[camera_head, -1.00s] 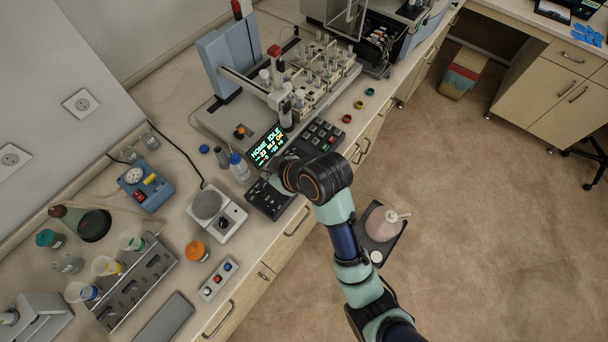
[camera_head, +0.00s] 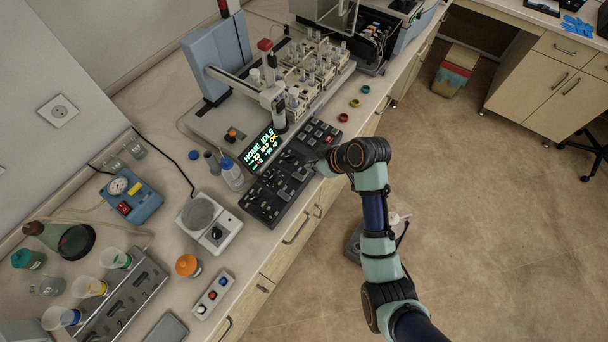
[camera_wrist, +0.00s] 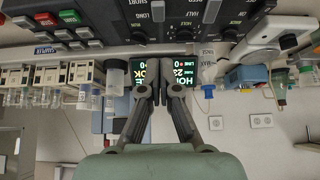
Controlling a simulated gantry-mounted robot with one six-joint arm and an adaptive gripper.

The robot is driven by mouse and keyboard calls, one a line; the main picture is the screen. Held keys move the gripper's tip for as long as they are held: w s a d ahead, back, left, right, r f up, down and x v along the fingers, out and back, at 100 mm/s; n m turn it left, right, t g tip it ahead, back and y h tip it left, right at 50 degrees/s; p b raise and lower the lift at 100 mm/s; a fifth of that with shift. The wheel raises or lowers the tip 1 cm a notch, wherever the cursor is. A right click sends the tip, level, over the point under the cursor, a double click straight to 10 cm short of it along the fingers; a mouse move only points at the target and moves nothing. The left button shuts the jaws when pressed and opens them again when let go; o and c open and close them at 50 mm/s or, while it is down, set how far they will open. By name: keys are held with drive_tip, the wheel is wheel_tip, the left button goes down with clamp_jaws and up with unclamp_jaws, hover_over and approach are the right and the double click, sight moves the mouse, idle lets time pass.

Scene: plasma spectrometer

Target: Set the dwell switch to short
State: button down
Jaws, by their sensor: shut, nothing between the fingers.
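The dark control panel (camera_head: 262,204) lies along the bench's front edge, with several knobs and switches below the lit display (camera_head: 262,148). In the wrist view the panel (camera_wrist: 185,38) shows along the top, upside down, with labels SHORT and LONG beside a pale lever (camera_wrist: 157,10), which looks like the dwell switch. Its exact setting is too small to tell. My gripper (camera_wrist: 158,88) is shut and empty, its fingertips in front of the display in that view. In the head view my gripper (camera_head: 314,164) is at the panel's right side, partly hidden by my wrist; contact cannot be told.
A sampler with vial racks (camera_head: 312,68) stands behind the panel. Coloured rings (camera_head: 354,103) lie to the right. Open floor lies in front.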

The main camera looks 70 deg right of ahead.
hover_over(300, 177)
drive_tip(key=s, duration=0.1)
drive_tip(key=f, duration=0.5)
drive_tip(key=shift+a+b, duration=0.2)
drive_tip(key=shift+b, duration=0.2)
drive_tip(key=f, duration=0.3)
drive_tip(key=shift+s+f, duration=0.25)
drive_tip(key=shift+f, duration=0.3)
drive_tip(key=shift+s+f+b, duration=0.1)
drive_tip(key=shift+f+b, duration=0.25)
drive_tip(key=shift+b, duration=0.15)
drive_tip(key=shift+s+a+f+t+b, duration=0.15)
drive_tip(key=shift+t+b, duration=0.15)
drive_tip(key=shift+t, duration=0.2)
drive_tip(key=shift+w+d+r, duration=0.2)
drive_tip(key=shift+w+r, duration=0.25)
drive_tip(key=shift+w, duration=0.3)
